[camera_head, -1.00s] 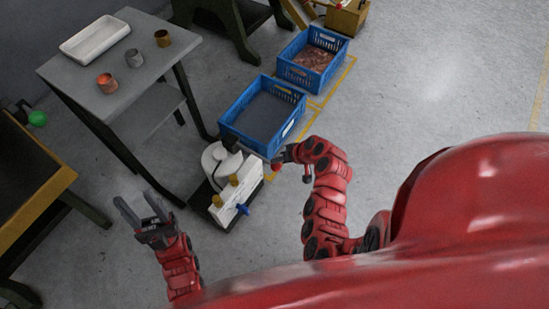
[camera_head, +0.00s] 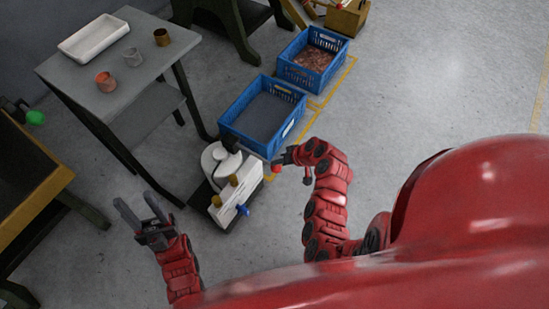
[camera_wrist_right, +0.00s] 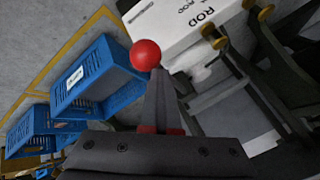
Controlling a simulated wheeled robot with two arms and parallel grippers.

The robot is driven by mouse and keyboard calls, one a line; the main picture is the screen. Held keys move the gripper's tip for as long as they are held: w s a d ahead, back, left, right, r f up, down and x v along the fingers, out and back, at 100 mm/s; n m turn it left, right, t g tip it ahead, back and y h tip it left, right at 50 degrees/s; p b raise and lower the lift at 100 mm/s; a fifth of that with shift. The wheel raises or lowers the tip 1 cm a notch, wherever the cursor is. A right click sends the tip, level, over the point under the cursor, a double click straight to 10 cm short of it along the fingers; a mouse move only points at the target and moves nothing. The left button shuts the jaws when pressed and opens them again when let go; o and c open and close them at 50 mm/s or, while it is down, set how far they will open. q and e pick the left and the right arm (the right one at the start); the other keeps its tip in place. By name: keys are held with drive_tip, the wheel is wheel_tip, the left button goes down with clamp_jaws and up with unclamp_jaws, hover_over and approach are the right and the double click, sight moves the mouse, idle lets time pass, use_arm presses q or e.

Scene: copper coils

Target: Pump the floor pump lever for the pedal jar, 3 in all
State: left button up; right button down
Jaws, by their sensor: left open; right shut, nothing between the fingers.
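The pump unit (camera_head: 240,190) is a white box with brass knobs and a blue handle on a dark base on the floor. A white round vessel, perhaps the pedal jar (camera_head: 213,157), stands at its far side. A red ball knob (camera_head: 276,168), probably the lever's end, is beside the unit; the ball also shows in the right wrist view (camera_wrist_right: 145,55). My right gripper (camera_head: 279,160) is shut and empty. Its fingertips (camera_wrist_right: 157,72) are close by the ball; contact is unclear. The lever's shaft is mostly hidden. My left gripper (camera_head: 140,208) is open and empty, left of the unit.
Two blue crates (camera_head: 262,112) (camera_head: 318,52) stand beyond the pump, the farther holding copper scrap. A grey table (camera_head: 140,85) with a white tray and cups is at upper left. A yellow-edged bench (camera_head: 40,208) is at far left. The floor at right is open.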

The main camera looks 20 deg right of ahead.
drive_tip(key=shift+s+d+f+b, duration=0.1)
drive_tip(key=shift+s+f+b, duration=0.1)
drive_tip(key=shift+f+b, duration=0.6)
idle(0.5)
drive_tip(key=shift+p, duration=0.3)
idle(0.3)
drive_tip(key=shift+w+a+r+p, duration=0.15)
drive_tip(key=shift+r+p, duration=0.55)
drive_tip(key=shift+r, duration=0.45)
drive_tip(key=shift+w+a+r+p, duration=0.1)
drive_tip(key=shift+w+r+p, duration=0.1)
drive_tip(key=shift+r+p, duration=0.75)
drive_tip(key=shift+w+a+r+p, duration=0.15)
drive_tip(key=shift+r+p, duration=0.25)
drive_tip(key=shift+r, duration=1)
drive_tip(key=r+p, duration=0.2)
drive_tip(key=r, duration=0.3)
drive_tip(key=shift+w+a+p, duration=0.15)
drive_tip(key=shift+w+p, duration=0.15)
drive_tip(key=shift+p, duration=0.1)
